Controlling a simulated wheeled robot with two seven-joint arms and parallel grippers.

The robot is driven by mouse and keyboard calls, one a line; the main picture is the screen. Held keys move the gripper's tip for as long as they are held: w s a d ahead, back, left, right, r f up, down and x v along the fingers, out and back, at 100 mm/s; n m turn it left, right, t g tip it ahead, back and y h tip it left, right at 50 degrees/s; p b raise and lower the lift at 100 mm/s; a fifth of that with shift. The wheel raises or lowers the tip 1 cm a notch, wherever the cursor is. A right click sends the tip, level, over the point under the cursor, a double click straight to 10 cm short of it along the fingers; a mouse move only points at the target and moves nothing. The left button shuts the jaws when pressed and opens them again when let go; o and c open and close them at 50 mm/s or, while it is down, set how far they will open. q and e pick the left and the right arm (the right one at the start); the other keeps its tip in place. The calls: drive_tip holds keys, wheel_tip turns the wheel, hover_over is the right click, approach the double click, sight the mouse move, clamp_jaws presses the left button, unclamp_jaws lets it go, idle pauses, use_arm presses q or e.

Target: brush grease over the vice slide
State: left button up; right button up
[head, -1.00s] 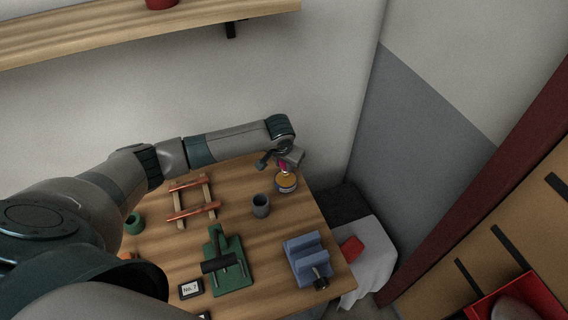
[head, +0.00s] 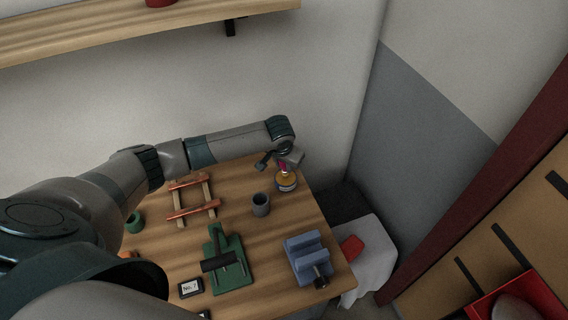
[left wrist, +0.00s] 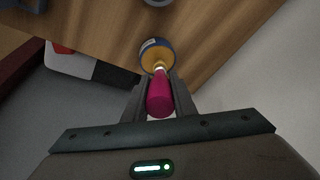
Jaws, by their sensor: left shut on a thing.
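My left gripper (head: 287,163) is shut on the magenta handle of a brush (left wrist: 160,98), over the far right corner of the table. The brush's tip end meets a round tin with a yellowish top (head: 286,182), which also shows in the left wrist view (left wrist: 155,52). Whether the bristles touch the grease is hidden. A blue vice (head: 307,258) with a dark screw handle stands at the table's right front, well apart from the gripper. My right gripper is not in view.
A grey cup (head: 261,205) stands left of the tin. A green tool with a black handle (head: 231,272) lies left of the vice, and a red and wooden rack (head: 192,213) behind it. A small label plate (head: 190,288) is at the front. A wall rises behind the table.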

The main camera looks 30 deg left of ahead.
use_arm(q)
drive_tip(key=shift+f, duration=0.15)
idle(0.8)
drive_tip(key=shift+s+f+p, duration=0.1)
drive_tip(key=shift+p, duration=0.2)
idle(0.7)
idle(1.1)
wheel_tip(320, 180, up, 5)
drive_tip(key=p, duration=0.5)
drive_tip(key=shift+f, duration=0.1)
drive_tip(key=shift+r+p, duration=1.2)
drive_tip(key=shift+p, duration=0.2)
drive_tip(key=shift+d, duration=0.1)
